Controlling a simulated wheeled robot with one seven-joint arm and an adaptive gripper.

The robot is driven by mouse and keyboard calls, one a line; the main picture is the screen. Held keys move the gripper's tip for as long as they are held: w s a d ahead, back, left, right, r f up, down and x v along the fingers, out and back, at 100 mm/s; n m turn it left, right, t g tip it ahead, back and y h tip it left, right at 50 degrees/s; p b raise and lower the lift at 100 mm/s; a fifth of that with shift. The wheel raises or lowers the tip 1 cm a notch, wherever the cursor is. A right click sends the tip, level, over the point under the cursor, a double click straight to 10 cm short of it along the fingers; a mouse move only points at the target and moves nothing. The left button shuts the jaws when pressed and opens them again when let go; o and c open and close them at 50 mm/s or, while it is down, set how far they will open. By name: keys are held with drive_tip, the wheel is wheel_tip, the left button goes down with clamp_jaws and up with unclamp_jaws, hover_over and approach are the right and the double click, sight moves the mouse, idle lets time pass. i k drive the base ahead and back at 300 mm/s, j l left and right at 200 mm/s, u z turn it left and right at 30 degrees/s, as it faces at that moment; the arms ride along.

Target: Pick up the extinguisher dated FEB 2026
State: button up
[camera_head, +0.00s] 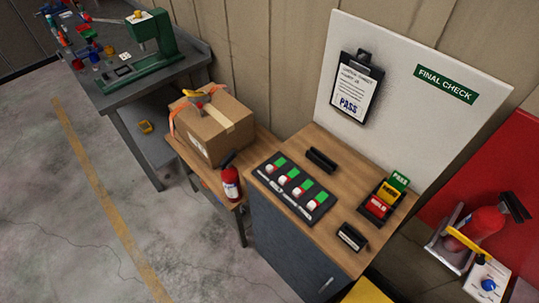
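A small red extinguisher (232,186) with a black top and a white label stands upright at the front corner of a low wooden table (192,163). A second red extinguisher (484,224) with a black handle is at the right, by a red panel (508,150), with a metal bracket (441,243) beside it. The date on either one is too small to read. My gripper does not show.
A cardboard box (214,131) sits behind the small extinguisher. To the right, a wooden-topped cabinet (318,240) bears a black button board (290,190), dark blocks and a PASS/HOLD stand (385,199). A grey workbench (150,88) stands back left. The floor at left is clear.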

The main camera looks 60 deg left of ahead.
sight(230, 177)
drive_tip(key=u, duration=2.55)
drive_tip(key=z, duration=0.6)
drive_tip(key=j+z, duration=0.9)
drive_tip(key=j, duration=0.2)
drive_tip(key=k+j+z, duration=0.1)
drive_tip(key=j+z, duration=0.4)
drive_tip(key=k+j, duration=0.1)
drive_tip(key=j, duration=0.3)
drive_tip(key=k+j, duration=0.15)
drive_tip(key=j, duration=0.2)
drive_tip(key=k+j+z, duration=0.1)
drive_tip(key=j, duration=0.3)
drive_tip(key=k+j, duration=0.15)
drive_tip(key=j, duration=0.2)
